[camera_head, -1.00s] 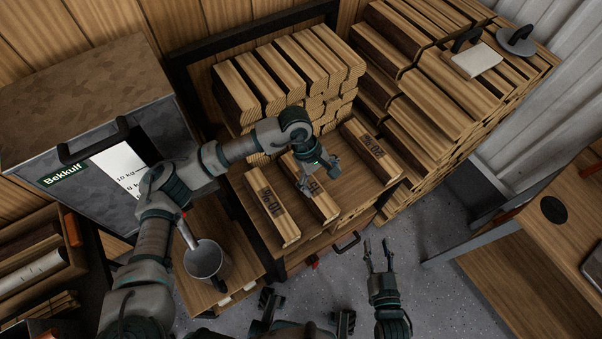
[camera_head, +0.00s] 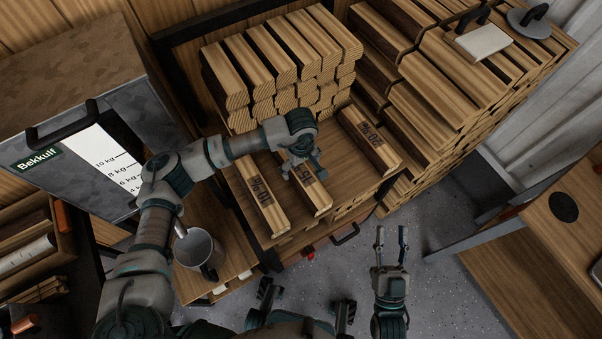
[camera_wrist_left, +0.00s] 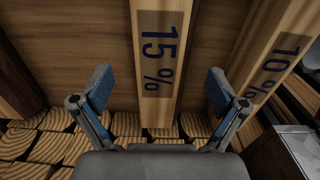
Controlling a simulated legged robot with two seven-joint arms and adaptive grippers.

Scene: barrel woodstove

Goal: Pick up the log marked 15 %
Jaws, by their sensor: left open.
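The log marked 15 % (camera_head: 316,193) lies in the middle of the wooden shelf, between two other marked logs. In the left wrist view the 15 % log (camera_wrist_left: 160,60) runs up the middle, its dark blue mark readable. My left gripper (camera_head: 304,168) is over this log and hides part of it. In the left wrist view its two fingers (camera_wrist_left: 160,88) are spread, one on each side of the log, with nothing between them gripped. My right gripper (camera_head: 391,236) is open and empty over the floor in front of the shelf.
A log marked 10 % (camera_head: 260,200) lies to the left and another marked log (camera_head: 370,142) to the right. Stacked logs (camera_head: 280,65) stand behind. A metal mug (camera_head: 198,250) is at the lower left.

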